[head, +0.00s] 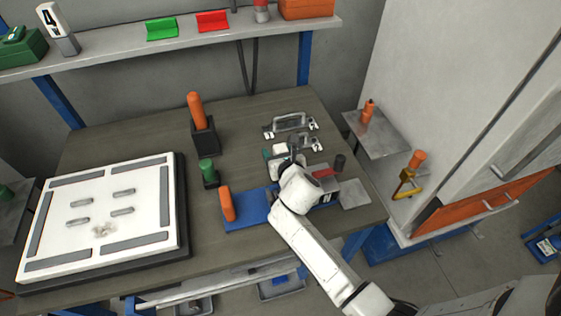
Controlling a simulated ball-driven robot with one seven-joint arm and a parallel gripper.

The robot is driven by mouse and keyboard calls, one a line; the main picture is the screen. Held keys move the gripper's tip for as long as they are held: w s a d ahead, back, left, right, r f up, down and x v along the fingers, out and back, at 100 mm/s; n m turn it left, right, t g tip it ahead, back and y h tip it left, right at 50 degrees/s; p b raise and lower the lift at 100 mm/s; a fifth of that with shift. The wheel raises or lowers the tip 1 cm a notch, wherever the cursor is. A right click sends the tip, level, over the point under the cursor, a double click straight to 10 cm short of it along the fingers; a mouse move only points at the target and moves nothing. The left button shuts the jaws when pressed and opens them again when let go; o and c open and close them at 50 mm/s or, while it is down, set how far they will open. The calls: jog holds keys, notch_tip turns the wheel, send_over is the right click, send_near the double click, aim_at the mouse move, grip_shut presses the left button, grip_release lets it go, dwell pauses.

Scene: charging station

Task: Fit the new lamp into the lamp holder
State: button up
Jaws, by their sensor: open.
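My gripper (292,152) is over the right part of the wooden table, beyond my white wrist. It is small and partly hidden by the wrist; its jaws are open. A small white block (279,149) and a small green piece (266,154) sit just left of it. A red piece (323,173) and a dark upright cylinder (339,162) stand to its right. I cannot tell which of these is the new lamp or the lamp holder. My wrist and arm hide part of the area below the gripper.
A blue tray (248,216) bears an orange-handled piece (227,204). Black stands hold an orange handle (196,110) and a green knob (207,168). Metal handles (290,122) lie behind my gripper. A white panel (100,220) fills the table's left. A cabinet (450,90) stands right.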

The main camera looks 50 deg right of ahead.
jog(key=c, duration=1.2)
jog(key=shift+o, duration=0.2)
jog(key=shift+r, duration=0.1)
